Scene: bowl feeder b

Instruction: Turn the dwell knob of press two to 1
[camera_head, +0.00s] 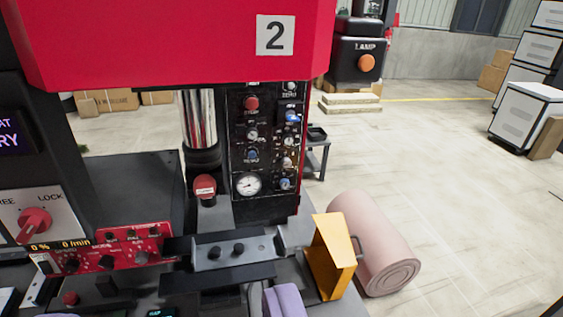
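Press two is the machine with the red head (170,40) and a white plate (276,35) reading 2. Its black control panel (270,150) hangs below the head, right of a chrome column. The panel carries a red button (251,103), several small knobs, including a blue one at the upper right (291,116) and another at the lower right (285,184), and a round gauge (248,184). The labels are too small to tell which knob is dwell or its setting. Two lavender pieces at the bottom edge seem to be my gripper (284,301), cut off by the frame, well below the panel.
A red control box (125,250) and a red lock switch (34,224) are at the left. A yellow bracket (333,256) stands beside the grey block below the panel. A pink roll (372,244) lies on the floor. Open floor extends right.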

